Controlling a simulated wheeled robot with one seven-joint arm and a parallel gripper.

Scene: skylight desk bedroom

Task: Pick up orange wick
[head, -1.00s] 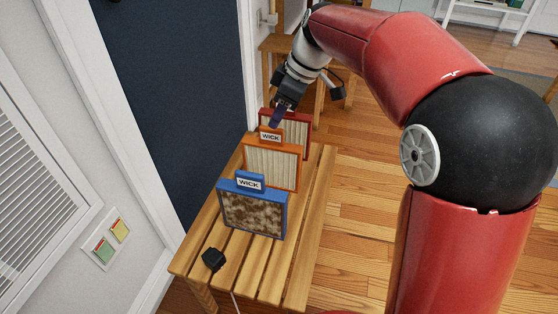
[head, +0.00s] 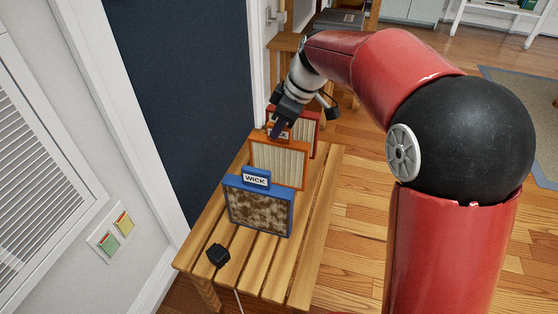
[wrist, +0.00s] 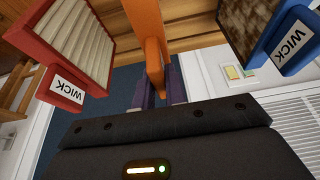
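The orange wick (head: 278,163) is an upright framed filter panel with pale pleats, standing between the blue and red ones on a slatted wooden bench. Its small labelled top tab is partly covered by my gripper (head: 275,131) in the head view. In the wrist view the orange wick (wrist: 150,38) shows nearly edge-on. Its tab reaches between the two purple fingers of my gripper (wrist: 160,88), one on each side. I cannot tell whether the fingers press on it or stand slightly apart.
The blue wick (head: 258,208) stands in front and the red wick (head: 309,130) close behind. A small black object (head: 217,254) with a cord lies near the bench's front end. The bench (head: 318,225) has bare slats on the right; a dark door (head: 185,85) is at left.

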